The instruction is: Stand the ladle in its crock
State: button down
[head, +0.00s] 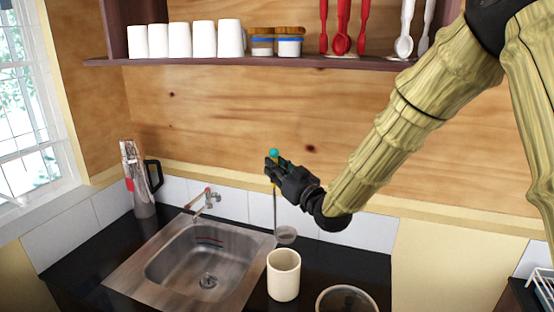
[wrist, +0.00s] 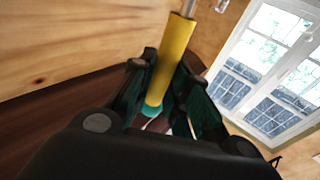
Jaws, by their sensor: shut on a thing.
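The ladle (head: 276,214) hangs upright from my gripper (head: 273,172), its grey bowl low and its teal-tipped handle end at the top. In the wrist view its yellow handle (wrist: 173,58) lies between the two dark fingers of my gripper (wrist: 162,95), which are shut on it. The cream crock (head: 283,275) stands on the black counter, right of the sink. In the head view the ladle's bowl shows just above and behind the crock's rim, apart from it as far as I can tell. The crock does not show in the wrist view.
A steel sink (head: 196,262) with a tap (head: 207,200) lies left of the crock. A round bowl or pot (head: 345,299) stands at the counter's front, right of it. A grey jug (head: 138,180) stands at the back left. A shelf (head: 270,62) with white cups and utensils runs above.

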aim_at(275, 185)
jog(key=shift+w, duration=0.15)
notch_tip(275, 185, down, 2)
jog(key=shift+f+b, duration=0.25)
jog(key=shift+b, duration=0.3)
jog(key=f, duration=0.1)
jog(key=f+b, duration=0.1)
jog(key=shift+s+f, duration=0.35)
jog(key=shift+f, duration=0.05)
jog(key=shift+s+f+b, duration=0.1)
jog(key=shift+f+b, duration=3.9)
jog(key=shift+f, duration=0.9)
